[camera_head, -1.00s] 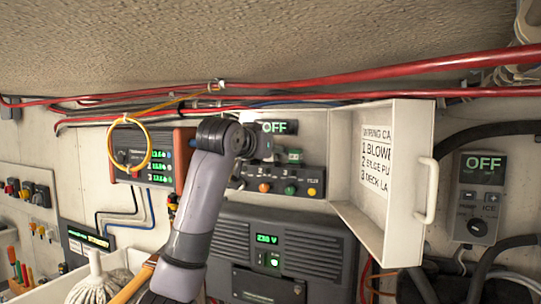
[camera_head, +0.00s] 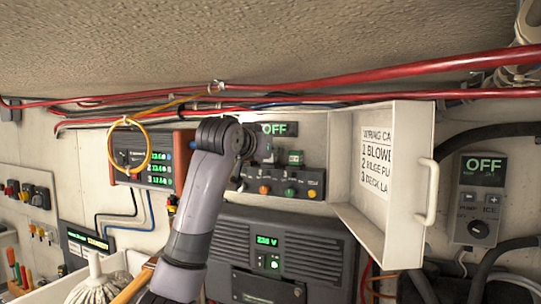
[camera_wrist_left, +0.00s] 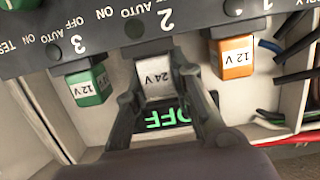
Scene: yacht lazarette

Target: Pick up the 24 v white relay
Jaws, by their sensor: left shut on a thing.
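The white relay labelled 24 V (camera_wrist_left: 158,75) is under position 2 of the dark panel (camera_wrist_left: 190,40), upside down in the left wrist view. My left gripper (camera_wrist_left: 160,98) is shut on it, one finger on each side. I cannot tell whether the relay is still seated in its socket. In the head view my left gripper (camera_head: 264,151) is in front of the open white box, and the white relay is hidden behind it.
A green 12 V relay (camera_wrist_left: 88,82) and an orange 12 V relay (camera_wrist_left: 236,55) flank the gripper closely. A lit OFF display (camera_wrist_left: 168,117) is behind the fingers. The box's open door (camera_head: 410,180) stands to the right. Red cables (camera_head: 400,68) run above.

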